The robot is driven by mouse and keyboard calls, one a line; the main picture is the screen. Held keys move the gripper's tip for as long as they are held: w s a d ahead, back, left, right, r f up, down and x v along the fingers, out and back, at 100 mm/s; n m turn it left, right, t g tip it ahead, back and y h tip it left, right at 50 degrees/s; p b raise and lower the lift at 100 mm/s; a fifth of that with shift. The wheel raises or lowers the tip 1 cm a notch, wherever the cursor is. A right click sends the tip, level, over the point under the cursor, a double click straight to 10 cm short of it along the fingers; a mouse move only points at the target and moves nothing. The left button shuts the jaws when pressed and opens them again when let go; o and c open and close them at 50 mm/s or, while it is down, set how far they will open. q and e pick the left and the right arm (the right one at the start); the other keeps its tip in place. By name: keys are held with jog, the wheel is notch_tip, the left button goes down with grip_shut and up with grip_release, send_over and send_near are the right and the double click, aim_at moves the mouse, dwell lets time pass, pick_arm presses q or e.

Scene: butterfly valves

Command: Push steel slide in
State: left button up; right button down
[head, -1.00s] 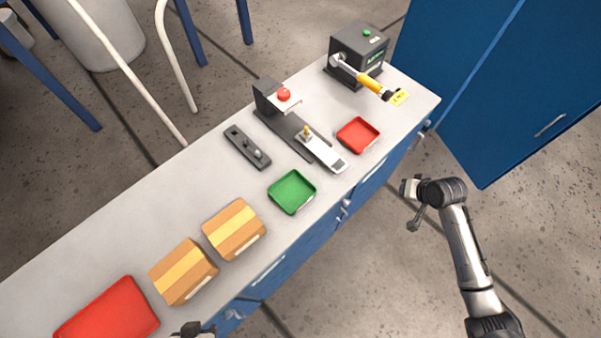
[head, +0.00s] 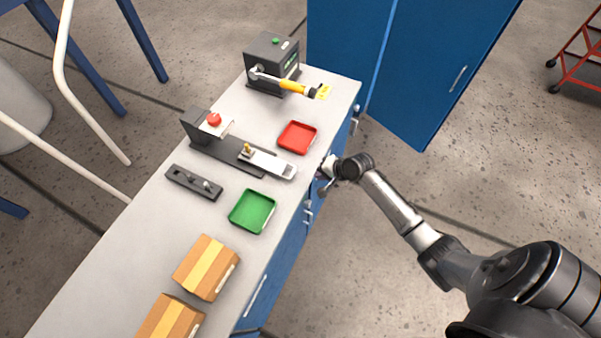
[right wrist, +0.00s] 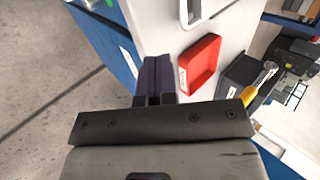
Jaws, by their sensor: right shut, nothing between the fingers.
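The steel slide (head: 270,163) is a pale metal plate with a brass knob (head: 248,150). It lies on a dark rail fixture (head: 228,153) and extends from it toward the front edge of the bench. In the right wrist view the near end of the slide (right wrist: 194,32) shows at the top, partly cut off. My right gripper (head: 326,166) is at the bench's front edge, just in front of the slide's outer end and apart from it. Its fingers (right wrist: 153,78) are shut and empty. My left gripper cannot be made out in the head view.
A red tray (head: 297,138) lies beside the slide and also shows in the right wrist view (right wrist: 200,64). A green tray (head: 252,211), a dark switch bar (head: 194,183), cardboard boxes (head: 207,267) and a black machine with a yellow handle (head: 271,62) stand on the bench. Blue cabinets (head: 420,70) stand behind.

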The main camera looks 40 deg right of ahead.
jog(key=x, duration=0.2)
jog(key=w+x, duration=0.1)
jog(key=x, duration=0.2)
jog(key=r+x, duration=0.1)
jog(key=x, duration=0.1)
jog(key=shift+w+a+f, duration=0.1)
jog(key=shift+w+a, duration=0.2)
jog(key=shift+a, duration=0.05)
pick_arm(q)
jog(key=shift+d+f, duration=0.1)
jog(key=shift+f, duration=0.25)
pick_arm(e)
jog(key=shift+w+a+f, duration=0.2)
jog(key=shift+w, duration=0.35)
pick_arm(q)
jog(key=shift+a, duration=0.2)
